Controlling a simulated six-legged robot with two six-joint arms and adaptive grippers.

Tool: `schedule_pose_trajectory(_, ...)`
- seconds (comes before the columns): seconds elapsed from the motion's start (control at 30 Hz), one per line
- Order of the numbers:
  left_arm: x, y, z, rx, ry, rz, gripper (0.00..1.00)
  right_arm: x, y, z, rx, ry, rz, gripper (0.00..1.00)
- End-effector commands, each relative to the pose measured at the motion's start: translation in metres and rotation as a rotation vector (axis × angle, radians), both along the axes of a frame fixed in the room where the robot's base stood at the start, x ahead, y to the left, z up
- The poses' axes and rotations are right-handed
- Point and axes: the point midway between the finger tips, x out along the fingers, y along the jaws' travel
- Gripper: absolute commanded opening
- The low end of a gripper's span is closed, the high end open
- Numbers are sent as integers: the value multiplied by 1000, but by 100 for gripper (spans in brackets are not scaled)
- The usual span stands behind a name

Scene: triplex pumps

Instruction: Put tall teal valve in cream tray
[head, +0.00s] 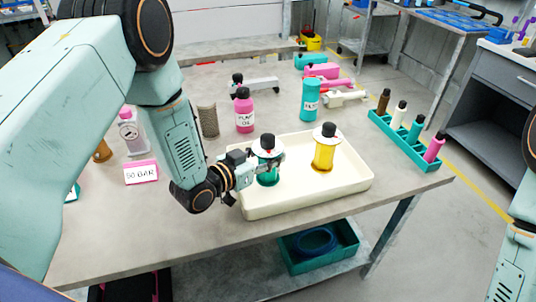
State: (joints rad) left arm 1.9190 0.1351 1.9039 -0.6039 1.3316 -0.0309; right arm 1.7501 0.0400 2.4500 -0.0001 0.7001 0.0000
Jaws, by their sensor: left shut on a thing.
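The tall teal valve (268,178), with a white cap and black knob on top, is upright over the left part of the cream tray (352,188). My left gripper (263,165) reaches in from the left and is shut around the valve below its cap. The valve's base appears at or just above the tray floor; I cannot tell if it touches. A yellow valve (323,155) with a similar cap stands upright in the right part of the tray. Part of my right arm shows at the right edge, but its gripper is out of view.
A pink bottle (245,115), a grey perforated cylinder (208,121) and a teal canister (310,100) stand behind the tray. A "50 BAR" sign (141,173) is at left. A teal rack (398,143) of bottles is at right. The table's front is clear.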

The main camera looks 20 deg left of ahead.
Motion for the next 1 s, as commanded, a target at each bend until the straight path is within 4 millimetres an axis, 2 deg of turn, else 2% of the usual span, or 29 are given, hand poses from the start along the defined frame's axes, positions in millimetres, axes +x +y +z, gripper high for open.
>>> schedule_pose_trajectory(0.03, 0, 0, -1, 0, 0, 0, 44, 0, 0, -1, 0, 0, 0, 56)
schedule_pose_trajectory(0.27, 0, 0, -1, 0, 1, 0, 64, 0, 0, 0, 0, 0, 0, 56)
schedule_pose_trajectory(0.63, 0, 0, 2, 0, 0, 0, 65, 0, 0, 2, 0, 0, 0, 56)
schedule_pose_trajectory(0.77, -14, 9, 5, -1, 5, 4, 65, 0, 0, 3, 0, 0, 0, 56)
schedule_pose_trajectory(1.0, -53, 29, 15, -4, 3, 5, 65, 0, 0, 9, 0, 0, 0, 56)
